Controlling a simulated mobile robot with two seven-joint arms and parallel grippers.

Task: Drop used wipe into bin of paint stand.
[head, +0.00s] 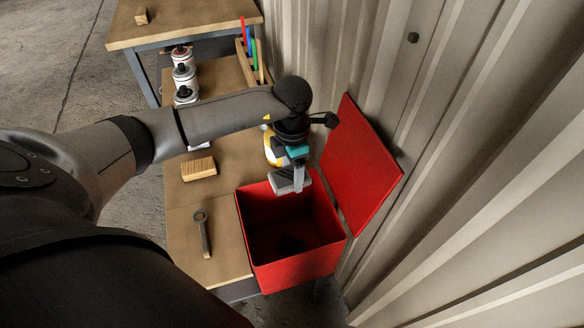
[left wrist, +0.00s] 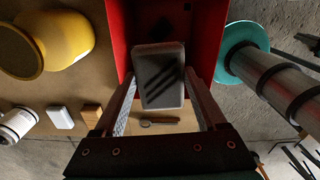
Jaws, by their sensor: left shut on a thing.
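The used wipe (head: 287,184) is a grey, flat piece in my left gripper (head: 296,168), held over the far part of the red bin's (head: 299,270) opening. The left wrist view shows the wipe (left wrist: 160,76) between the two fingers, with dark stripes across it and a red bin wall (left wrist: 207,45) beyond. My left gripper (left wrist: 165,105) is shut on it. The bin is open at the top, and its red lid (head: 362,170) stands raised against the wall side. A dark patch on the bin floor is too dim to make out. My right gripper is not in view.
The wooden bench (head: 212,265) runs left of the bin, with a wrench (head: 203,234), a wooden brush (head: 199,168), paint cans (head: 184,74) and a yellow container (head: 271,150) on it. A corrugated wall (head: 480,150) stands close on the right.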

